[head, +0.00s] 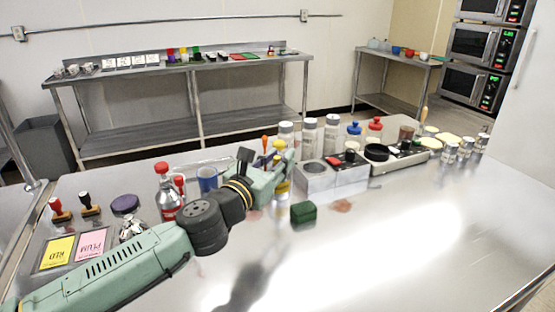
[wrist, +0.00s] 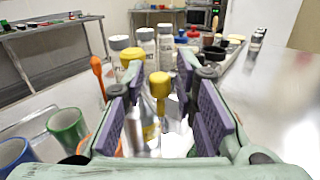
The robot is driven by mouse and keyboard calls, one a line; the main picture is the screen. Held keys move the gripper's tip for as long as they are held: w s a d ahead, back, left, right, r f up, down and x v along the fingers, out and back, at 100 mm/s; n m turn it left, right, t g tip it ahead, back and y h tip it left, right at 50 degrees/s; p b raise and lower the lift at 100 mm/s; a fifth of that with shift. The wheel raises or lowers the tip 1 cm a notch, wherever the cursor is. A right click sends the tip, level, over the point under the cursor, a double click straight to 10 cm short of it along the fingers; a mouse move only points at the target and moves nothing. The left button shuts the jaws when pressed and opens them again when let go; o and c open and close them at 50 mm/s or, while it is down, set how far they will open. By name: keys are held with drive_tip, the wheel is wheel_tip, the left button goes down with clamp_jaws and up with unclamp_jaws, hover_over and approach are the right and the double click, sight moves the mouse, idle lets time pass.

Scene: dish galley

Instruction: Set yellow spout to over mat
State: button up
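A clear bottle with a yellow spout top (wrist: 160,84) stands upright between the fingers of my gripper (wrist: 162,112) in the wrist view. The fingers' purple pads are apart, with a gap on both sides of the bottle. In the head view my gripper (head: 284,166) is low over the steel table, and a yellow top (head: 283,187) shows just below it. A second yellow top (wrist: 132,55) stands farther back in the wrist view, beyond the left finger. I cannot tell which thing is the mat. A dark tray (head: 45,262) with a yellow card and a pink card lies at the left.
White-labelled shakers, blue-topped and red-topped bottles and a steel box (head: 318,185) crowd the space behind my gripper. A dark green block (head: 303,212) lies nearby. Blue (wrist: 12,155) and green (wrist: 67,130) cups stand left. The table's front right is clear.

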clamp_jaws()
idle(0.6)
drive_tip(key=shift+w+a+r+m+g+h+b, duration=0.1)
drive_tip(key=shift+a+m+g+h+b, duration=0.4)
drive_tip(key=shift+m+g+h, duration=0.3)
drive_tip(key=shift+w+a+m+g+h+b, duration=0.1)
drive_tip(key=shift+a+m+g+h+b, duration=0.45)
drive_tip(key=shift+h, duration=0.45)
drive_tip(key=shift+d, duration=0.1)
drive_tip(key=shift+o, duration=1.3)
unclamp_jaws()
drive_tip(key=shift+s, duration=0.1)
